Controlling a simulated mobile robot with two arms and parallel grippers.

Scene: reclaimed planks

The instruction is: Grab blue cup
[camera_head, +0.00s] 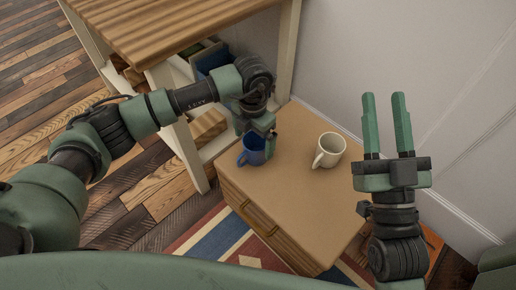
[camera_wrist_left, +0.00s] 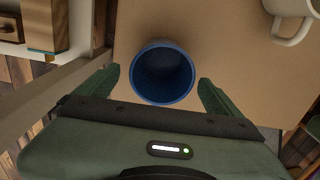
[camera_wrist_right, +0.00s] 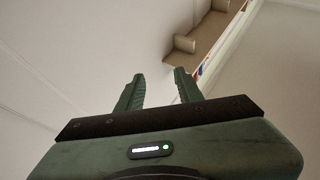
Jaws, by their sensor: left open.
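A blue cup (camera_head: 252,150) stands upright near the left edge of a small wooden cabinet top (camera_head: 285,180) in the head view. My left gripper (camera_head: 258,140) is over it, pointing down, and partly hides it. In the left wrist view the cup (camera_wrist_left: 162,73) is seen from above, between the open fingers of my left gripper (camera_wrist_left: 160,88), with a gap on each side. My right gripper (camera_head: 385,125) is raised at the right, fingers up, open and empty. It shows empty in the right wrist view too (camera_wrist_right: 155,90).
A white mug (camera_head: 328,150) stands right of the blue cup, and its handle shows in the left wrist view (camera_wrist_left: 290,25). A wooden table (camera_head: 160,30) with a shelf stands behind at left. A wall (camera_head: 350,60) lies behind the cabinet. The cabinet top's front is clear.

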